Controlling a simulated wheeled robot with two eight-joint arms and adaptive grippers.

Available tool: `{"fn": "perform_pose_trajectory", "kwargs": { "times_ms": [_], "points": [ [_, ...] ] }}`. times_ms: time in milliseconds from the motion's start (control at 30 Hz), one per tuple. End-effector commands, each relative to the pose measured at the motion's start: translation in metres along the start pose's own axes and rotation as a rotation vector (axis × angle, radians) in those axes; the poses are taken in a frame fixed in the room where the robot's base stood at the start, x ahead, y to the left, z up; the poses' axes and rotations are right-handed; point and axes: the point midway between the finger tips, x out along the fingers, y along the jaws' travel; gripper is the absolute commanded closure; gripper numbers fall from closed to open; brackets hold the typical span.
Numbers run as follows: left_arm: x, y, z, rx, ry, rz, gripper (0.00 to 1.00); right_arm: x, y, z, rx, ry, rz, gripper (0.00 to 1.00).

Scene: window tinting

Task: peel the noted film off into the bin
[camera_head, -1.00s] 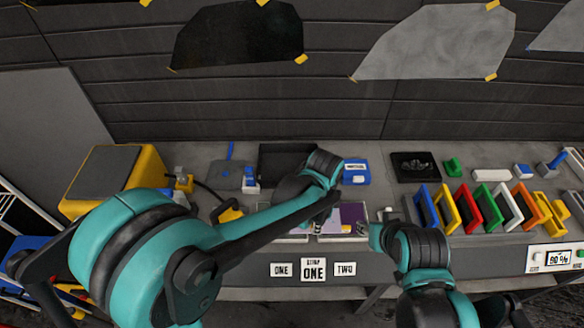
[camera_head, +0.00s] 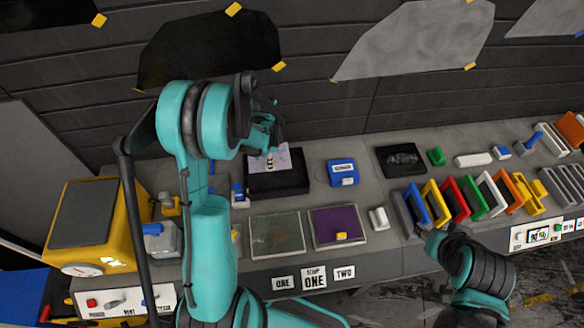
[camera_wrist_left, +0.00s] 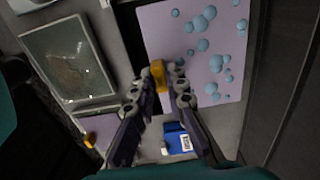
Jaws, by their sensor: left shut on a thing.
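My left gripper (camera_head: 268,135) is raised at the back of the bench. In the left wrist view it is shut on the yellow tab (camera_wrist_left: 158,75) of a pale lilac film (camera_wrist_left: 205,60) dotted with blue blobs. The film (camera_head: 272,158) hangs over the black open tray (camera_head: 292,186), likely the bin. The left pane (camera_head: 277,236), above label ONE, is bare greenish glass. The right pane (camera_head: 338,222), above TWO, carries purple film with a yellow tab. My right gripper (camera_head: 436,242) is low at the front; its fingers are unclear.
A blue labelled box (camera_head: 342,173) stands right of the tray. A row of coloured frames (camera_head: 470,200) fills the right side. A yellow machine (camera_head: 95,225) stands at left. A white block (camera_head: 379,218) sits beside the right pane.

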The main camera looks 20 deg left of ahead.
Motion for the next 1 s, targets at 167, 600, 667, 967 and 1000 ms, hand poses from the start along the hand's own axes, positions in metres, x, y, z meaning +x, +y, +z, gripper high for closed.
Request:
{"fn": "perform_pose_trajectory", "kwargs": {
  "times_ms": [167,600,667,967,1000],
  "points": [
    [0.012,0.000,0.002,-0.002,0.000,0.000,1.00,0.006,0.000,0.005,0.000,0.000,0.000,0.59],
    [0.059,-0.001,0.001,-0.002,0.000,0.000,1.00,0.029,0.000,0.021,0.000,0.000,0.000,0.59],
    [0.060,0.000,0.001,-0.002,0.000,0.000,1.00,0.029,0.000,0.021,0.000,0.000,0.000,0.59],
    [0.059,0.000,0.001,-0.002,0.000,0.000,0.71,0.029,0.000,0.020,0.000,0.000,0.000,0.59],
    [0.059,0.000,0.001,-0.002,0.000,0.000,0.63,0.029,0.000,0.020,0.000,0.000,0.000,0.59]
  ]
}}
